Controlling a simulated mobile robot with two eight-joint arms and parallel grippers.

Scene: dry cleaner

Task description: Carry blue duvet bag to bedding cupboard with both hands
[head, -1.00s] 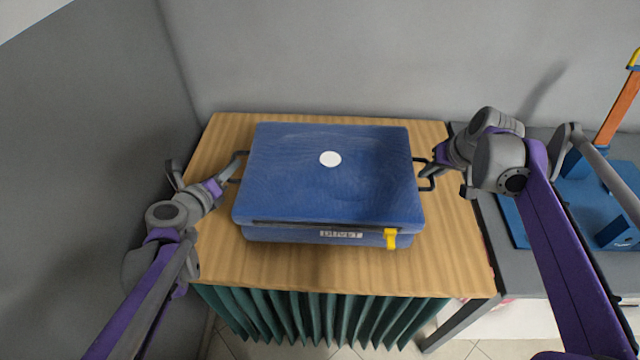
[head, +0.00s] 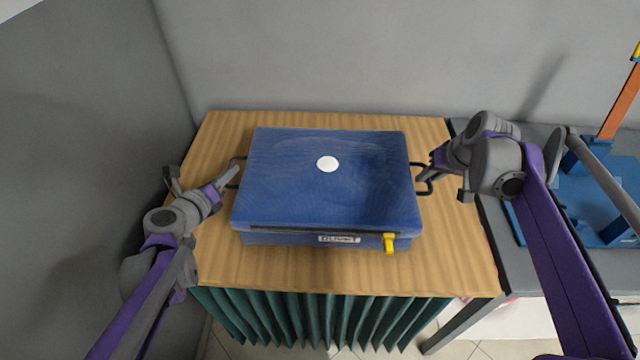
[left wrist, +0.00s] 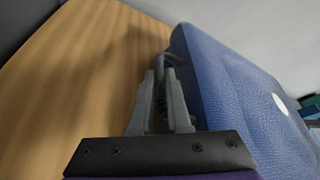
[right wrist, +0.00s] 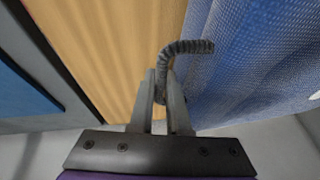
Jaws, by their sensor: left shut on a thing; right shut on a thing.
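The blue duvet bag (head: 325,190) is a boxy bag with a white round spot on top, a label and a yellow tag at the front, and a dark handle at each side. It is over the wooden tabletop; I cannot tell whether it touches. My left gripper (head: 230,180) is shut on the left handle, which also shows between the fingers in the left wrist view (left wrist: 166,68). My right gripper (head: 426,172) is shut on the right handle; in the right wrist view this handle (right wrist: 188,47) curves from the fingers to the bag. The bedding cupboard is not identifiable.
The wooden table (head: 330,272) has a green pleated curtain (head: 310,318) below its front edge. A grey wall stands close on the left and behind. A grey table on the right holds a blue item (head: 590,200) with an orange upright (head: 620,105).

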